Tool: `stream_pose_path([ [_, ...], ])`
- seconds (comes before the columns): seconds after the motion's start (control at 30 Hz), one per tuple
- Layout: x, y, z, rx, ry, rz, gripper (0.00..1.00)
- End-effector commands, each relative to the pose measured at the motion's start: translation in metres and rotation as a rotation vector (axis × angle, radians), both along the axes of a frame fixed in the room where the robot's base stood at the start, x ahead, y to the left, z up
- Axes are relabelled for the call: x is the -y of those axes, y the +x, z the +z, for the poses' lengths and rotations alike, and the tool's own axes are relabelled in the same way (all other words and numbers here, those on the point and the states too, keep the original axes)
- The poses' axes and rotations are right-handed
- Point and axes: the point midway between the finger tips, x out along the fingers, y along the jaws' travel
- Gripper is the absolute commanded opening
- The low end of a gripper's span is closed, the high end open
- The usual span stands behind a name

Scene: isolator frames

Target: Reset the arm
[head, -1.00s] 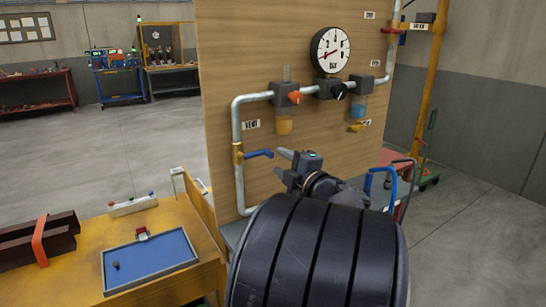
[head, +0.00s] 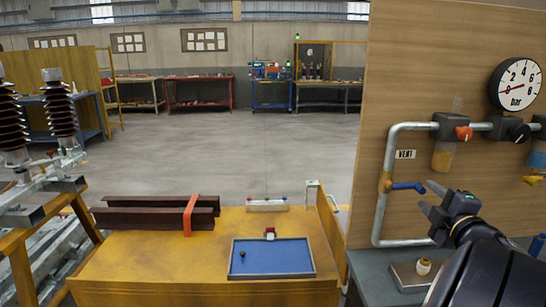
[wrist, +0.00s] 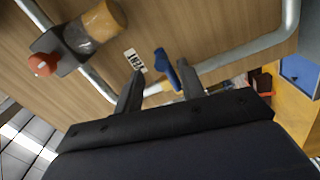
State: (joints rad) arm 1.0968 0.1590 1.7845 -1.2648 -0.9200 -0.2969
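My gripper (head: 431,198) is at the right in the head view, in front of the wooden panel (head: 440,60). Its two fingers are spread apart with a gap between them, and nothing is held. The blue lever (head: 408,187) of a valve on the grey pipe lies just left of the fingertips. In the wrist view the fingers (wrist: 158,88) stand open, and the blue lever (wrist: 165,70) shows just beyond the gap between them. Whether a finger touches it I cannot tell.
A yellow table (head: 150,265) holds a blue tray (head: 270,257) and dark beams (head: 150,218) with an orange strap. A gauge (head: 515,84), an orange knob (head: 463,133) and a black knob (head: 518,132) are on the panel. Insulators (head: 60,110) stand at left. The floor behind is clear.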

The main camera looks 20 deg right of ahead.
Motion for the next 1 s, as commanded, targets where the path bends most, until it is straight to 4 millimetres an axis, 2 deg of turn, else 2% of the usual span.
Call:
stream_pose_path([
  [0.03,0.001,0.011,-0.001,-0.002,0.001,0.005,0.38],
  [0.2,0.008,0.04,-0.001,-0.003,0.002,0.004,0.38],
  [0.4,0.014,0.059,-0.001,-0.003,0.001,0.001,0.38],
  [0.83,0.015,0.062,-0.002,0.0,0.014,0.0,0.38],
  [1.0,0.014,0.054,0.0,-0.001,-0.002,-0.003,0.38],
])
